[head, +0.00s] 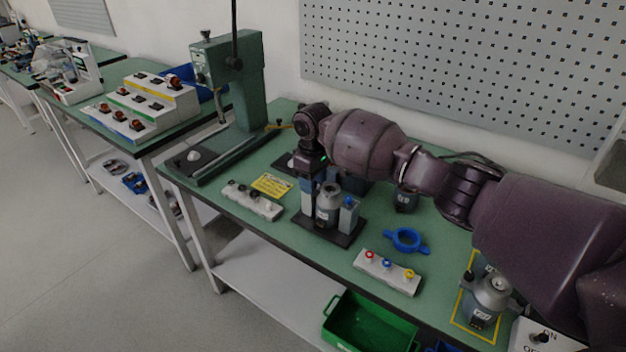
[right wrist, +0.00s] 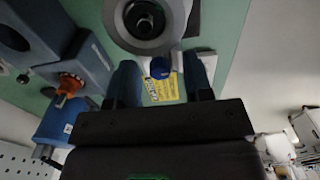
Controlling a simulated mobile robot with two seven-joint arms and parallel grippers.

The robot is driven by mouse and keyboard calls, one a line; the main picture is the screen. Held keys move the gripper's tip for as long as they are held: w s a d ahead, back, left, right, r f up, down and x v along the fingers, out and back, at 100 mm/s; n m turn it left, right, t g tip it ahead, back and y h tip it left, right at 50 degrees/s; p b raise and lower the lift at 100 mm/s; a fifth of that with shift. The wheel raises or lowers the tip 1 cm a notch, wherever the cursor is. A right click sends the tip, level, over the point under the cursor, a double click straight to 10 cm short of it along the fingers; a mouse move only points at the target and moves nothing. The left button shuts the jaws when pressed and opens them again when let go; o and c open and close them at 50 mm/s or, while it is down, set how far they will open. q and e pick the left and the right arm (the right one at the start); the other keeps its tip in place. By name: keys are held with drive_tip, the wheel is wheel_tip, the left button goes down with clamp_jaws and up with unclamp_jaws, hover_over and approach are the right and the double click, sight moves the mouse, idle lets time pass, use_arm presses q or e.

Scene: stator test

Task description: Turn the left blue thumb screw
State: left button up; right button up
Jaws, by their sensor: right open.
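The test fixture (head: 345,238) stands on the green bench with a grey stator (head: 328,203) upright in it. A blue thumb screw (head: 349,201) shows on the block right of the stator. The left side of the fixture is partly hidden by my right gripper (head: 309,176), which points down there. In the right wrist view, my right gripper (right wrist: 160,64) is open, and a blue thumb screw (right wrist: 161,69) lies between its fingertips. I cannot tell whether the fingers touch it. The stator's round end (right wrist: 145,22) is just beyond. My left gripper is not in view.
A green press (head: 240,85) stands left of the fixture. A grey strip (head: 252,202) and yellow label (head: 272,184) lie nearby. A blue ring (head: 406,240), a button strip (head: 387,273) and another stator (head: 488,292) are to the right. A green bin (head: 370,330) is in front.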

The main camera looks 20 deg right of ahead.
clamp_jaws()
drive_tip(key=shift+r+p, duration=0.15)
drive_tip(key=shift+p, duration=0.15)
drive_tip(key=shift+r+m+p, duration=0.2)
drive_tip(key=shift+m+p, duration=0.9)
drive_tip(key=shift+p, duration=0.1)
drive_tip(key=shift+f+m+p, duration=0.15)
drive_tip(key=shift+m+p, duration=0.2)
drive_tip(key=shift+m, duration=0.05)
drive_tip(key=shift+f, duration=0.15)
unclamp_jaws()
